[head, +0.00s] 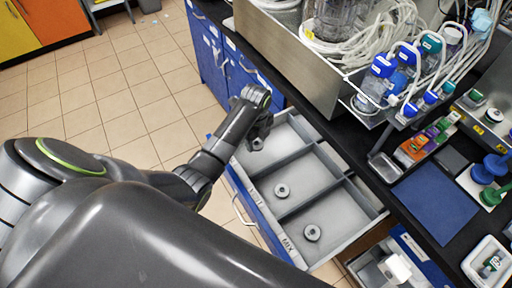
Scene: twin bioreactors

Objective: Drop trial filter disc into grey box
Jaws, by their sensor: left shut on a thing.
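My left gripper (261,130) reaches over the far compartment of an open drawer (321,171). It is shut on a small grey piece (258,143), which looks like a filter disc and is partly hidden by the fingers. Two similar grey discs with a centre hole lie in the drawer, one in the middle compartment (282,190) and one in the near compartment (312,233). Which thing is the grey box is not clear; a small grey metal container (385,168) stands on the black bench. My right gripper is not in view.
A blue mat (436,203) lies on the bench beside an orange rack (419,148). Bottles with blue caps (377,80) and tubing stand at the back. A lower drawer (372,273) is open at the bottom right.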

